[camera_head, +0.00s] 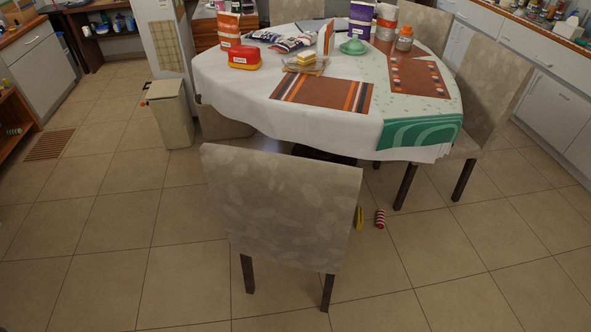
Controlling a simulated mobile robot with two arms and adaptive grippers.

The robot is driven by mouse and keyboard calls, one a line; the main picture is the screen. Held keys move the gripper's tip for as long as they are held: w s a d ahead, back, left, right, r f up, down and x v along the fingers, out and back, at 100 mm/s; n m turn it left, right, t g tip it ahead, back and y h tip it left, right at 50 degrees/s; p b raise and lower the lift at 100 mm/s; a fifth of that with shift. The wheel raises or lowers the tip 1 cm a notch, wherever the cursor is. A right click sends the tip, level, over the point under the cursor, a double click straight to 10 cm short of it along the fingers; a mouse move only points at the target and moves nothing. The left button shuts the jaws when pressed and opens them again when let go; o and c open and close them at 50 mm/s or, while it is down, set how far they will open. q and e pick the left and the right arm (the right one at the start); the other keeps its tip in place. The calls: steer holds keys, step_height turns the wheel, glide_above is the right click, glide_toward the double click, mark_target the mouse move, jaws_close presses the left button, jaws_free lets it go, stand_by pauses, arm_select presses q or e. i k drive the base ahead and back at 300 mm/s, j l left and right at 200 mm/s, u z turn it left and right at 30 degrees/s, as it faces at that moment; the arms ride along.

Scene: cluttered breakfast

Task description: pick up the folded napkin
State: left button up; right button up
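I cannot pick out a folded napkin for certain. A green patterned cloth (432,131) hangs at the front right edge of the round table (240,92). A brown striped placemat (345,95) lies flat at the middle front, and a second brown placemat (419,77) lies at the right. Blue and white soft packs (293,43) lie towards the back left of the tabletop. Neither of my grippers is in the view.
A chair (280,200) stands before the table; others stand right and behind. Boxes, jars, a red container (244,57) and a butter dish (306,62) crowd the table's back. A bin (172,114) stands left. Two small items lie on the floor. The left floor is mostly clear.

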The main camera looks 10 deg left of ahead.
mark_target(360, 220)
steer(key=i+l+u, duration=0.1)
steer(key=l, duration=0.35)
steer(key=i+l+u, duration=0.1)
steer(key=l, duration=0.3)
steer(key=i+l+u, duration=0.1)
steer(key=l, duration=0.4)
steer(key=i+l+u, duration=0.15)
steer(key=l, duration=0.3)
